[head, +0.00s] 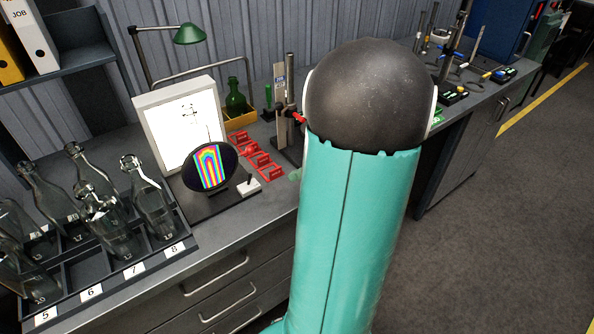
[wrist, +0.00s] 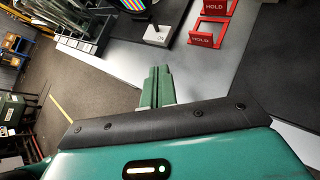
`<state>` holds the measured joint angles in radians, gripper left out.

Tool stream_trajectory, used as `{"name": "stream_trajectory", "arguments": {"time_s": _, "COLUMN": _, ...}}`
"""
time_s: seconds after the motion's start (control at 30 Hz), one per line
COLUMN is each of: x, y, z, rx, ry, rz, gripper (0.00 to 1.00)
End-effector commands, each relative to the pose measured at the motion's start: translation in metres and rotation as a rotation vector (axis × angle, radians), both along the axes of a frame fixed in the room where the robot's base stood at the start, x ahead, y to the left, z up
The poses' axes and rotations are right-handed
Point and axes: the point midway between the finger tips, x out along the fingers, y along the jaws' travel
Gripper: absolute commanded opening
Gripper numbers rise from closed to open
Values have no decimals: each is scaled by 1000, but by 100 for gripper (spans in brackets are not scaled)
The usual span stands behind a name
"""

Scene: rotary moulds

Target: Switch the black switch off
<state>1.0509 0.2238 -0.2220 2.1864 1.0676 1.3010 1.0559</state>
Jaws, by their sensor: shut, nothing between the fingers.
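A small white block (head: 248,188) with a short dark lever (head: 249,179) stands at the front right corner of the dark base under the round rainbow-patterned disc. It also shows at the top of the wrist view as a white block (wrist: 158,37). I cannot tell for certain that this is the black switch, or which way its lever is set. My gripper (wrist: 157,72) has green fingers, pressed together and empty. In the wrist view it is below the white block in the picture, apart from it. In the head view my teal arm hides most of it.
The rainbow disc (head: 210,168) and a lit white panel (head: 178,118) stand left of the block. Red HOLD holders (head: 257,158) are behind it. Instruments with yellow-marked boxes (head: 453,97) are farther right on the bench.

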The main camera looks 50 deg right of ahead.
Motion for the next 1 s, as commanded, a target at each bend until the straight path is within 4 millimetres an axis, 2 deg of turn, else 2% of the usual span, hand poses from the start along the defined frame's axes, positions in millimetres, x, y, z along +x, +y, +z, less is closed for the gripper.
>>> {"name": "stream_trajectory", "arguments": {"time_s": 0.33, "x": 54, "y": 31, "z": -39, "rx": 4, "ry": 2, "rz": 3, "gripper": 0}}
{"name": "stream_trajectory", "arguments": {"time_s": 0.5, "x": 79, "y": 37, "z": -33, "rx": -1, "ry": 0, "rz": 3, "gripper": 0}}
{"name": "stream_trajectory", "arguments": {"time_s": 0.7, "x": 91, "y": 40, "z": -31, "rx": 0, "ry": 0, "rz": 2, "gripper": 0}}
{"name": "stream_trajectory", "arguments": {"time_s": 1.0, "x": 91, "y": 40, "z": -31, "rx": 0, "ry": 0, "rz": 2, "gripper": 0}}
